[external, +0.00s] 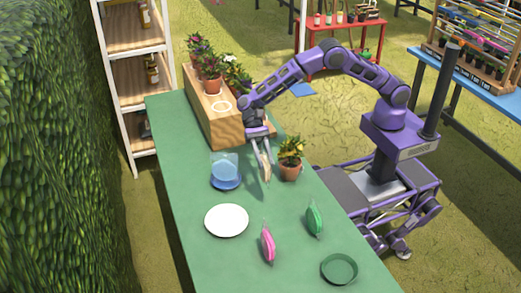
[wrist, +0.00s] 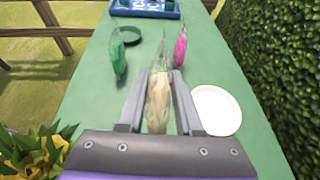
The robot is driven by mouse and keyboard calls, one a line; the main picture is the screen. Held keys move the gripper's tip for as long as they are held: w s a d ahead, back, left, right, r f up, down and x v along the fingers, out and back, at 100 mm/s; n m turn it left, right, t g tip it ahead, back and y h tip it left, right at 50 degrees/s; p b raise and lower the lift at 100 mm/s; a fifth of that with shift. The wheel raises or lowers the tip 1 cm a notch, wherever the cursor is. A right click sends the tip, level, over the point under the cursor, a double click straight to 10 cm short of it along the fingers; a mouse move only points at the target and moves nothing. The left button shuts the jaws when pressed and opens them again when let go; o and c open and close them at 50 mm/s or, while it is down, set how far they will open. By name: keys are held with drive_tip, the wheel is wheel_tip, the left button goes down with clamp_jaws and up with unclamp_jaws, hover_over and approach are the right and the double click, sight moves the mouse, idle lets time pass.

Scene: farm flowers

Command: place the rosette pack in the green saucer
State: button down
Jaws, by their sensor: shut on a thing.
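My gripper (external: 264,160) is shut on a clear pack with cream-coloured contents (wrist: 158,100), held upright above the green table. No label is readable, so I cannot tell by name which pack is the rosette pack. The green saucer (external: 339,268) is round and empty at the table's near right; it also shows in the wrist view (wrist: 131,37), ahead of my gripper and well apart from it.
A white plate (external: 227,220) lies near the table's left edge. A potted yellow-flowered plant (external: 290,160) stands close beside my gripper. A wooden planter box (external: 213,121) bears potted flowers behind it.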

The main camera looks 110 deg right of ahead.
drive_tip(key=shift+a+r, duration=0.2)
drive_tip(key=shift+r, duration=0.1)
drive_tip(key=s+a+r, duration=0.1)
drive_tip(key=s+a, duration=0.2)
drive_tip(key=a, duration=0.9)
drive_tip(key=s+a+g, duration=0.1)
drive_tip(key=s+a, duration=0.2)
drive_tip(key=a, duration=0.9)
drive_tip(key=s+a+r, duration=0.1)
drive_tip(key=s+a, duration=0.2)
drive_tip(key=a, duration=0.9)
wheel_tip(320, 180, down, 10)
drive_tip(key=a+b, duration=0.1)
drive_tip(key=b, duration=0.1)
drive_tip(key=shift+s+a+f+n, duration=0.2)
drive_tip(key=shift+s+n, duration=0.15)
drive_tip(key=shift+n, duration=0.05)
drive_tip(key=shift+f+b, duration=0.4)
drive_tip(key=shift+f, duration=0.15)
drive_tip(key=c, duration=0.6)
unclamp_jaws()
